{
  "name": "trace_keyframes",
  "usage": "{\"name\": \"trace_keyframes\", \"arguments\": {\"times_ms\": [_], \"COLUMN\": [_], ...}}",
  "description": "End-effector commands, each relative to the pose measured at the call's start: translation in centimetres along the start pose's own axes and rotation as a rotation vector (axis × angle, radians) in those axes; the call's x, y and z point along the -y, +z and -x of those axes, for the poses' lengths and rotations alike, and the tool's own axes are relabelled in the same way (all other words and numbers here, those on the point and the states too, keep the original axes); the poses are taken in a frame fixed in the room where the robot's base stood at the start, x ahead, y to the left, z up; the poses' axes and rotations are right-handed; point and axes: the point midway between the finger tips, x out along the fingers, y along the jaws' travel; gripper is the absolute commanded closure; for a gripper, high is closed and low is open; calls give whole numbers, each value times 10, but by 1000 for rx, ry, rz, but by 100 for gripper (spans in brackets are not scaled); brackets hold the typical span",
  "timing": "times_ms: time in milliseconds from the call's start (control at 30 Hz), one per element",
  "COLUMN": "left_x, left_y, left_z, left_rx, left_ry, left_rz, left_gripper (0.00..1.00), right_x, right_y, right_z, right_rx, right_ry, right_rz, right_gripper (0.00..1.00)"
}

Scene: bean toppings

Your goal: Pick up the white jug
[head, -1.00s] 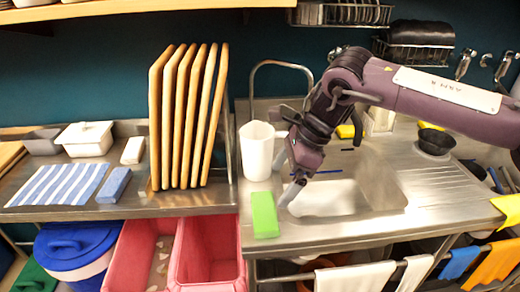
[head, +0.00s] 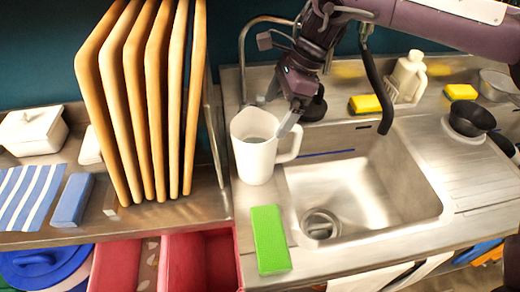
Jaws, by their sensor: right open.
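The white jug (head: 253,160) stands upright on the steel counter just left of the sink basin, its open mouth up and its handle on the right. My right gripper (head: 277,112) is open and empty, at the jug's top right side near the rim and handle. One finger shows in front of the upper handle area, the other behind the rim. I cannot tell whether either touches the jug. My left gripper is not in the view.
A green sponge (head: 270,239) lies in front of the jug. The sink basin (head: 370,190) is to its right, with the tap behind. Upright wooden boards (head: 160,100) stand close on the left. A black bowl (head: 470,119) and yellow sponge (head: 365,104) lie right.

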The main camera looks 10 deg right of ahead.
Motion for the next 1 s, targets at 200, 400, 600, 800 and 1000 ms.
{"name": "trace_keyframes", "arguments": {"times_ms": [200, 400, 600, 800, 1000], "left_x": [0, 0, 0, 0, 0], "left_y": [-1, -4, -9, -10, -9], "left_z": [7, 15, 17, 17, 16], "left_rx": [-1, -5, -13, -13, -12], "left_ry": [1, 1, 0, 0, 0], "left_rz": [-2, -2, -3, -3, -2], "left_gripper": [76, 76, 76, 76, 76], "right_x": [-1, -1, -1, -1, -1], "right_y": [0, 0, 0, 0, 0], "right_z": [-25, -55, -70, -70, -70], "right_rx": [-1, -2, -1, 0, -1], "right_ry": [5, 5, 2, 1, 1], "right_rz": [0, -1, -1, -1, -1], "right_gripper": [0, 0, 0, 3, 29]}}
